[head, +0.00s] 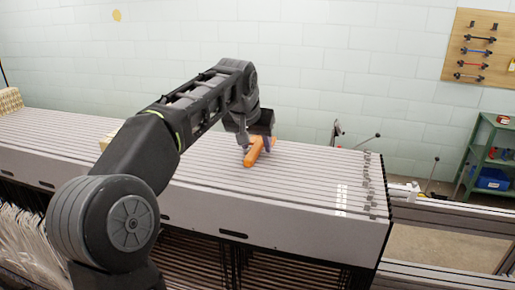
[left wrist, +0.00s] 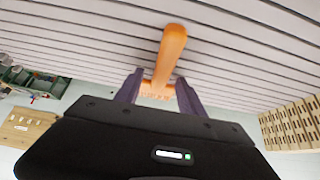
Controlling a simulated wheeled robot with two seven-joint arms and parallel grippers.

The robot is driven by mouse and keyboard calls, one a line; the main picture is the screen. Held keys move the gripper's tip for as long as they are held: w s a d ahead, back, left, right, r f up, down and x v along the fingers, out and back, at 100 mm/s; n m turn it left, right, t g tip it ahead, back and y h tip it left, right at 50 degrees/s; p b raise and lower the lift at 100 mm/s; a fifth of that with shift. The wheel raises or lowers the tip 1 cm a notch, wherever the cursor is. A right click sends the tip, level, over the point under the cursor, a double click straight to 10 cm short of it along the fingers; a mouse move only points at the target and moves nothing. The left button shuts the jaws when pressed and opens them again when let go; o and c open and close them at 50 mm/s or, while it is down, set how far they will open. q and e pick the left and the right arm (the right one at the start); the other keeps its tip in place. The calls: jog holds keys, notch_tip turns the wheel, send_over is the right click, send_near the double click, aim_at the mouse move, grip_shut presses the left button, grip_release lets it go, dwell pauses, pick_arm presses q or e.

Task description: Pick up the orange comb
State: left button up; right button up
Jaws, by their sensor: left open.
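The orange comb (head: 253,154) lies on the light grey slatted top of the machine (head: 320,178). In the left wrist view the comb's handle (left wrist: 170,50) points away from my gripper, and its toothed end (left wrist: 155,91) sits between the fingers. My left gripper (head: 256,140) is over the comb, and it also shows in the left wrist view (left wrist: 158,92). Its two fingers are apart, one on each side of the comb. I cannot tell whether either finger touches it. My right gripper is not in view.
A green shelf (head: 489,155) with a blue bin (head: 490,179) stands at the far right. A tool board (head: 477,46) hangs on the white block wall. A patterned light block (head: 10,101) is on the machine's far left.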

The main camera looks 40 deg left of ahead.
pick_arm(q)
grip_shut()
dwell(0.4)
